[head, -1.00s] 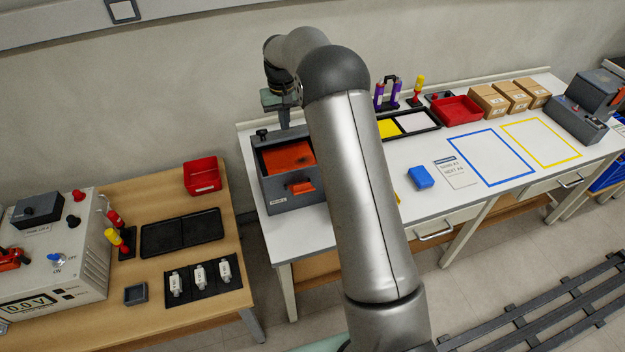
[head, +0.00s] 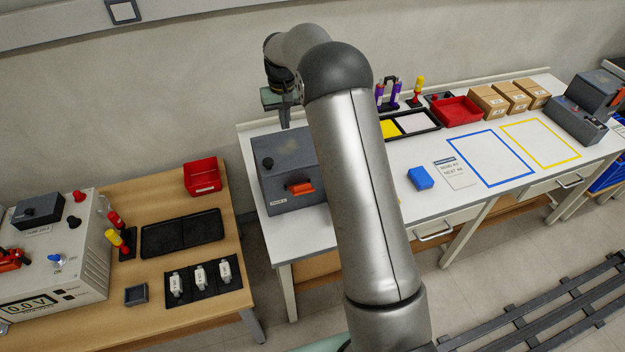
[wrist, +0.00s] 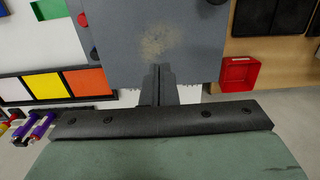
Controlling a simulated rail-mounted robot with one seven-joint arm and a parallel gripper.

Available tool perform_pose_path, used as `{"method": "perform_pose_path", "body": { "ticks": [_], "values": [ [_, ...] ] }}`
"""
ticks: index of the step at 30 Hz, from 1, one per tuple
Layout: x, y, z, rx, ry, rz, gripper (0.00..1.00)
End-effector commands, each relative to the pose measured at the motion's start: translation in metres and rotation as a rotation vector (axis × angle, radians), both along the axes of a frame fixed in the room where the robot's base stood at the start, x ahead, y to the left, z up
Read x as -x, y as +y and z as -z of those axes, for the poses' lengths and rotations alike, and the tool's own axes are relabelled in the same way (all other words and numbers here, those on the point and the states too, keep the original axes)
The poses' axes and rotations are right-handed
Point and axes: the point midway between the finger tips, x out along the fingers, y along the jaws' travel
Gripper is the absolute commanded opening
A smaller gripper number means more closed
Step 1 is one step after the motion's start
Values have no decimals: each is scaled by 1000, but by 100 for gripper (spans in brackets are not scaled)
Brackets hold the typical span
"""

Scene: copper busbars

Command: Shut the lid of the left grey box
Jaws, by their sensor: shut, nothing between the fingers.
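The left grey box (head: 283,200) stands at the left end of the white bench, with an orange-red latch or handle on its front. Its grey lid (head: 287,158) lies down over the top, with a dark knob near its left edge, and no orange interior shows. The lid also fills the upper middle of the wrist view (wrist: 150,30). My gripper (head: 285,122) is above the back edge of the box. Its fingers are together and empty in the wrist view (wrist: 158,72); whether they touch the lid I cannot tell. My arm hides the box's right side.
A tray with coloured squares (head: 412,123), a red bin (head: 456,111) and a blue block (head: 420,178) are on the white bench, right of my arm. A wooden table with a red bin (head: 202,177) is at left. Another grey box (head: 578,120) stands far right.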

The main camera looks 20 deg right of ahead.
Motion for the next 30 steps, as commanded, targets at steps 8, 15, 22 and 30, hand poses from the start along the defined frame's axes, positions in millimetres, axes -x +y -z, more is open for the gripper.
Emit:
{"method": "perform_pose_path", "body": {
  "ticks": [8, 15, 22, 30],
  "values": [
    [0, 0, -40, 0, -2, 0, 0],
    [-1, 0, -63, 0, -2, 0, 0],
    [0, 0, -73, 0, -1, 0, 0],
    [0, 0, -73, 0, -1, 0, 0]
  ]
}}
